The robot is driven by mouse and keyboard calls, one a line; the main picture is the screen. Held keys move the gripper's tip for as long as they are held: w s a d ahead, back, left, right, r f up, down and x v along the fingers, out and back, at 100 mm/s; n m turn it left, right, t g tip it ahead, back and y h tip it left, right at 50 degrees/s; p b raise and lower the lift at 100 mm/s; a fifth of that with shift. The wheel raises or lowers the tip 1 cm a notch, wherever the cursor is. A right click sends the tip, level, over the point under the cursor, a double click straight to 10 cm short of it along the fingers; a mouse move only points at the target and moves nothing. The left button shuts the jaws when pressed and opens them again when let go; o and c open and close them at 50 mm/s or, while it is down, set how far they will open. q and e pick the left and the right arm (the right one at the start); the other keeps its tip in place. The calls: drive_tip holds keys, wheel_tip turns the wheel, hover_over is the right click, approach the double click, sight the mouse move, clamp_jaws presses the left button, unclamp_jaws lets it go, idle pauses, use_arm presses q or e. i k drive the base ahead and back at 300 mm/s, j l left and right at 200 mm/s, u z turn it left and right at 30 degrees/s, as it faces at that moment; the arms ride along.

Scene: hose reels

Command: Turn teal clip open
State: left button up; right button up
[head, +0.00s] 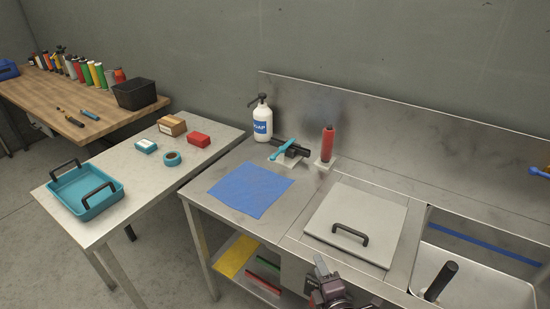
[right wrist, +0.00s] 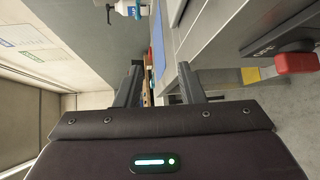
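The teal clip (head: 282,149) is a slim teal lever on a black fitting (head: 296,148), on a small pale plate at the back of the steel counter. It lies tilted, its right end higher. My right gripper (right wrist: 159,82) is open and empty in the right wrist view, its two dark fingers apart. In the head view part of it (head: 328,285) shows at the bottom edge, in front of the counter and well away from the clip. The clip cannot be made out in the right wrist view. My left gripper is not in view.
A soap bottle (head: 262,122) stands left of the clip, a red cylinder (head: 327,144) right of it. A blue cloth (head: 250,190) lies in front. A lid with a black handle (head: 356,222) and a sink (head: 480,272) are to the right. A side table holds a teal tray (head: 88,203).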

sight(282, 150)
drive_tip(key=i+j, duration=0.15)
drive_tip(key=i, duration=0.35)
drive_tip(key=i+j, duration=0.1)
drive_tip(key=i, duration=0.4)
drive_tip(key=i+j, duration=0.15)
drive_tip(key=i, duration=0.3)
